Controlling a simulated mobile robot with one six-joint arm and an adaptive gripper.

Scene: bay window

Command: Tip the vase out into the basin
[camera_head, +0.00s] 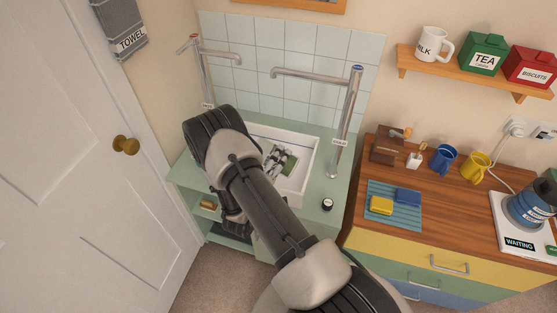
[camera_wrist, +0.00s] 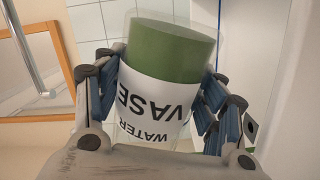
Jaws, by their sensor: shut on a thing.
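My gripper (camera_wrist: 160,90) is shut on the vase (camera_wrist: 155,105), with fingers on both sides of it. The vase is clear-walled, with green inside at one end and a white label reading WATER VASE, upside down in the wrist view. I cannot tell its exact tilt. In the head view my gripper (camera_head: 275,157) is over the white basin (camera_head: 303,178), with a green part of the vase (camera_head: 288,163) showing by the fingers. My arm hides the basin's left part.
Two tall taps flank the basin, the left one (camera_head: 203,75) and the right one (camera_head: 347,120). A small dark round item (camera_head: 327,204) sits on the green counter. The wooden worktop (camera_head: 440,205) at right holds mugs, sponges and a kettle. A white door (camera_head: 80,170) stands at left.

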